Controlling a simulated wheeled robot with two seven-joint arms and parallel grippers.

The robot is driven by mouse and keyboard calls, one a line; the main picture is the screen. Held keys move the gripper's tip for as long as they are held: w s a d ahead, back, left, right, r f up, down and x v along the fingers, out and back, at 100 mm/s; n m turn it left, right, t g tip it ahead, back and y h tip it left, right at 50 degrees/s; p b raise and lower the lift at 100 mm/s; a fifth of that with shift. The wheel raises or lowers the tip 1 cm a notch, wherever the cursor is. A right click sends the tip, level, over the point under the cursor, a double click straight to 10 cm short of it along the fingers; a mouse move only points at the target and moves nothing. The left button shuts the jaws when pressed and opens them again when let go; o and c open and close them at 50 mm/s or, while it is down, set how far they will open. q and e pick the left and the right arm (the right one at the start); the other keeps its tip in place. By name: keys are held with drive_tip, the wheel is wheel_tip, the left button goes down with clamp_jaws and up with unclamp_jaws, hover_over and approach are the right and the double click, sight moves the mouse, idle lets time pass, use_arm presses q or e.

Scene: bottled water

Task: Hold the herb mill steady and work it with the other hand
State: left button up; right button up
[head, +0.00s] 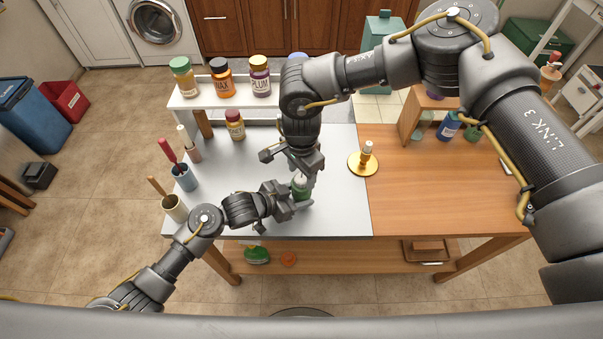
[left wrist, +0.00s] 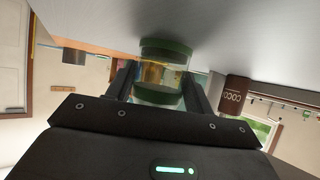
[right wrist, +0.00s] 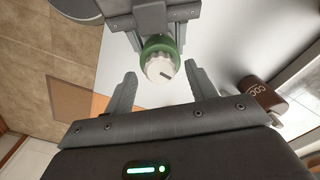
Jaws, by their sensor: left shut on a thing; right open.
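The herb mill (head: 299,183) has a green body and a white top and stands on the grey half of the table. In the left wrist view, its clear middle (left wrist: 160,75) sits between green bands. My left gripper (head: 294,199) is shut around its lower part from the left. In the right wrist view, the mill's white knob (right wrist: 160,69), with a dark slot-like mark, lies just ahead of my right gripper (right wrist: 164,80). The right gripper is open and empty, with a finger on each side of the knob. In the head view it hangs over the mill and partly hides it.
A white rack (head: 200,98) with several bottles stands at the back left. Cups (head: 174,207) holding tools line the left edge. A gold dish (head: 354,168) with a small white-topped item sits to the right. A brown bottle (right wrist: 263,94) is nearby. The wooden right half is largely clear.

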drive_tip(key=shift+f, duration=0.5)
drive_tip(key=c, duration=1)
